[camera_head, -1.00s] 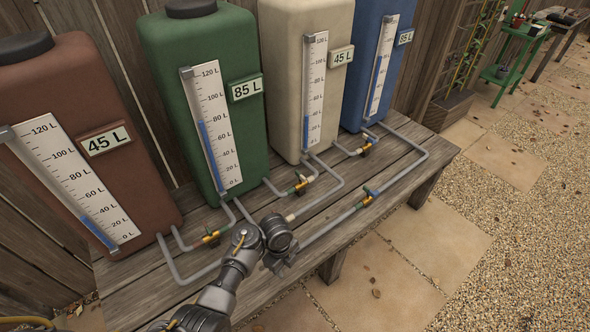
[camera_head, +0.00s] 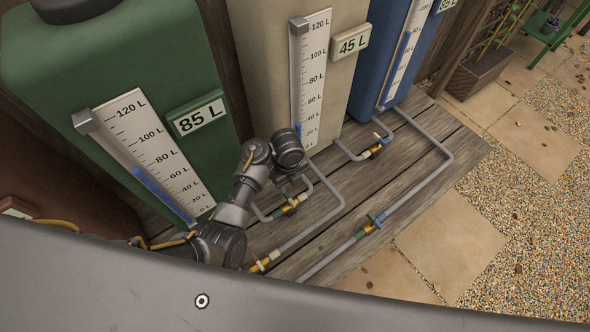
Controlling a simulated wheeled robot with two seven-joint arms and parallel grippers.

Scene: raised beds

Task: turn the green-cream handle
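The green-cream handle is on a small brass valve (camera_head: 291,206) in the grey pipe between the green tank (camera_head: 120,60) and the cream tank (camera_head: 270,100). Part of the valve shows just below my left gripper (camera_head: 293,182). The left arm comes in from the lower left, and its wrist hangs in front of the cream tank's foot. The gripper points down close above the valve; I cannot tell whether it touches it. Its fingers are small and partly hidden by the wrist, so their opening is unclear. My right gripper is out of view.
A blue tank (camera_head: 400,40) stands to the right. Other valves sit between cream and blue (camera_head: 376,150) and on a long front pipe (camera_head: 372,223). Pipes run low over the wooden bench (camera_head: 425,190). Paving and gravel (camera_head: 520,230) lie open to the right.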

